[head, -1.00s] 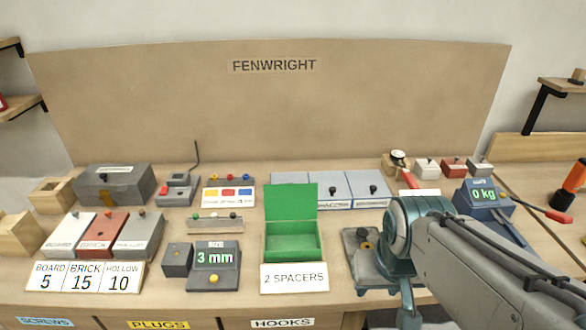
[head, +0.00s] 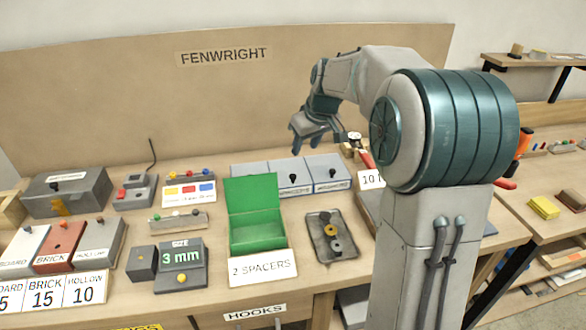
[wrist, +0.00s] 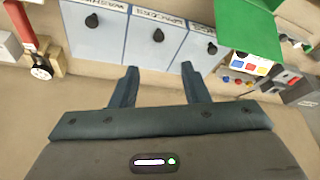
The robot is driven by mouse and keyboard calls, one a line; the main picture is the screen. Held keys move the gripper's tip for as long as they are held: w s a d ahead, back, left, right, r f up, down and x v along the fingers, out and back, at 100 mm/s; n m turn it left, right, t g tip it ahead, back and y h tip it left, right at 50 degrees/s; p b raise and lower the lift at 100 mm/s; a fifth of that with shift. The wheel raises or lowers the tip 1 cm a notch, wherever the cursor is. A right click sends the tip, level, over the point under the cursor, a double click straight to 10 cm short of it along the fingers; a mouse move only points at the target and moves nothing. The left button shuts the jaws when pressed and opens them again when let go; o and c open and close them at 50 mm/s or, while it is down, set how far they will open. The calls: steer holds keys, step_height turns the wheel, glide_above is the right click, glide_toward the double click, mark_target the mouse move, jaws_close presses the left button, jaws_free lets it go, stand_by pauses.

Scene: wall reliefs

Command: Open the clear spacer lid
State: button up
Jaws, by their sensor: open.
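Three pale blue-grey lidded boxes stand side by side at the back of the bench: a left box (head: 250,170), a middle box (head: 285,167) and a right box (head: 325,164). Each wrist-view lid has a dark knob and a label strip, with text too small to read surely. The lids look shut. In the wrist view the middle lid (wrist: 152,50) lies just beyond the fingertips. My gripper (head: 298,150) is above the boxes in the head view, partly covering them. It is open and empty, with its two fingers (wrist: 158,70) apart and touching no knob.
An open green box (head: 255,235) with a "2 SPACERS" card stands in front of the boxes. A grey tray (head: 318,250) with round washer-like pieces is to its right. A red-handled tool (wrist: 25,30) lies near the boxes.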

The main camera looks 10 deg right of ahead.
mark_target(293, 175)
steer(key=x, duration=0.4)
steer(key=p+x, duration=0.1)
steer(key=x, duration=0.9)
steer(key=shift+w+r, duration=0.1)
steer(key=shift+w, duration=0.2)
steer(key=shift+p, duration=0.3)
jaws_close()
